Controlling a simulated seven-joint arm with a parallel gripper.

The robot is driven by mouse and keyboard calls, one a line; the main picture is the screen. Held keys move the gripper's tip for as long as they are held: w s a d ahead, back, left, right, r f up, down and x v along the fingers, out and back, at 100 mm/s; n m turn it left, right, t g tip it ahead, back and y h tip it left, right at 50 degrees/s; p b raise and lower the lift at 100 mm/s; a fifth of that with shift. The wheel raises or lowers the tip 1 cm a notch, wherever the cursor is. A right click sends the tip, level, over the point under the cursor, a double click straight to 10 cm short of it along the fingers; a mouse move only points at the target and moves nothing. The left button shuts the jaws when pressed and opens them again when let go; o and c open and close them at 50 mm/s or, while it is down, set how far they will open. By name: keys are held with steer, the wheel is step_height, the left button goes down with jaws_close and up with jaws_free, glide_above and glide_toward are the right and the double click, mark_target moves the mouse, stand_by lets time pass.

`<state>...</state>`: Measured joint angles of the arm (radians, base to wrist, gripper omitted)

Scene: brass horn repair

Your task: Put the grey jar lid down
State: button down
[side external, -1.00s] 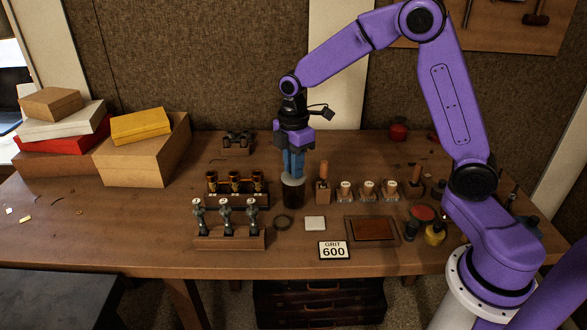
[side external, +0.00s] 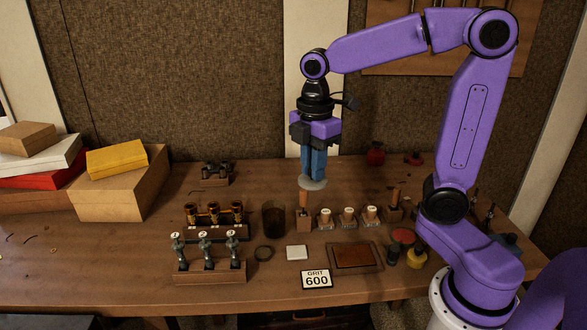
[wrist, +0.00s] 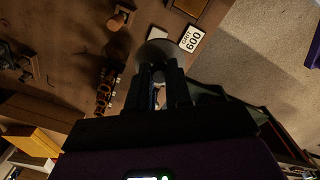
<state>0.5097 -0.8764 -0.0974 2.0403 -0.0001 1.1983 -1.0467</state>
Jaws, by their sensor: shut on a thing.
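The grey jar lid (side external: 312,184) is a pale flat disc held under the fingertips of my gripper (side external: 313,176). My gripper points straight down and is shut on the lid. The lid looks held level above the table, to the right of the dark amber jar (side external: 273,220) and behind the wooden-handled tool (side external: 303,212); its exact height is hard to tell. The jar stands upright and looks uncovered. In the wrist view, the lid (wrist: 158,48) shows just past the blue-grey fingers of my gripper (wrist: 162,74); the grip point itself is dark.
Several small white-topped pieces (side external: 347,216) stand right of the handled tool. Bare table (side external: 265,180) shows behind the jar.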

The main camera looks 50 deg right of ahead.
steer(key=s+a+f, duration=0.3)
steer(key=s, duration=0.3)
steer(key=s+a+f, duration=0.3)
steer(key=s+f, duration=0.1)
steer(key=s, duration=0.2)
glide_above(279, 276)
steer(key=f, duration=0.9)
steer(key=shift+s+d, duration=0.15)
steer(key=shift+s, duration=0.15)
steer(key=shift+w+f, duration=0.25)
steer(key=shift+f, duration=1.7)
steer(key=shift+f, duration=0.1)
steer(key=c, duration=1)
jaws_free()
steer(key=shift+c, duration=0.2)
